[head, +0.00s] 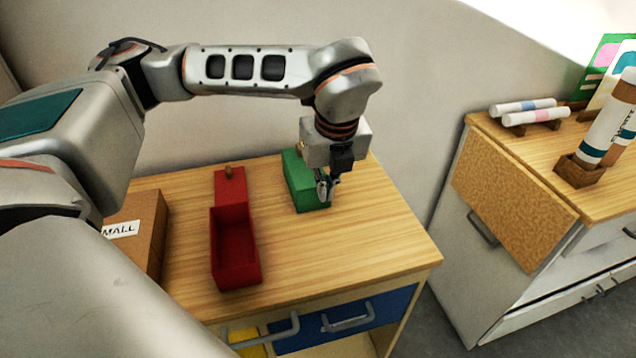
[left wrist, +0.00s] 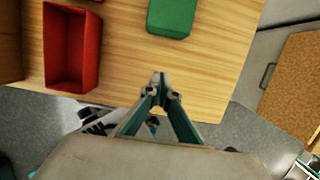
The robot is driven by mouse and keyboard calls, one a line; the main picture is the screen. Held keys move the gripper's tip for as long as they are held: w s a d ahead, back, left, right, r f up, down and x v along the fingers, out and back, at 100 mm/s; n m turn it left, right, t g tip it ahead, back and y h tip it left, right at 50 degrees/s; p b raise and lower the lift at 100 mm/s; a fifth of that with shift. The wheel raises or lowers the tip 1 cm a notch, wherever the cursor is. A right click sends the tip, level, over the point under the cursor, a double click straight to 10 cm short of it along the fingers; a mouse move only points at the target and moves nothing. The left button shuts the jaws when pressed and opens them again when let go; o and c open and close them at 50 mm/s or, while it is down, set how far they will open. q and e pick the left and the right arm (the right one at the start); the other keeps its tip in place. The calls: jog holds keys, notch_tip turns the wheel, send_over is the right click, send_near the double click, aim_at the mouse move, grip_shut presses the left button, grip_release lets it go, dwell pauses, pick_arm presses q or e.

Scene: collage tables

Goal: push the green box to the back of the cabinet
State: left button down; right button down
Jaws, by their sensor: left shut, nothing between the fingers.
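The green box (head: 300,178) stands on the wooden top of the cabinet (head: 360,240), towards its back edge, right of the red box. My left gripper (head: 325,192) is shut and empty, pointing down at the box's right front side and partly covering it in the head view. In the left wrist view, the green box (left wrist: 173,16) is at the top edge, cut off by the frame. My shut fingertips (left wrist: 165,88) are below it there, with bare wood showing between. Whether they touch the cabinet top is unclear. My right gripper is not in view.
An open red box (head: 234,232) stands left of the green box. A brown carton (head: 140,230) marked "MALL" is at the far left. Wood is bare right of and in front of the green box. Another cabinet (head: 545,170) with markers (head: 535,117) stands right, across a gap.

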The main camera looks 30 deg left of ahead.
aim_at(310, 178)
pick_arm(q)
jog(key=x, duration=0.9)
jog(key=shift+w+a+f+p, duration=0.15)
jog(key=shift+w+a+p, duration=0.1)
jog(key=shift+w+a, duration=0.3)
jog(key=shift+w+a+f+p, duration=0.2)
jog(key=shift+w+a, duration=0.25)
jog(key=shift+a, duration=0.25)
jog(key=shift+w+a, duration=0.4)
jog(key=shift+a, duration=0.05)
jog(key=w+a, duration=0.4)
jog(key=shift+a, duration=0.4)
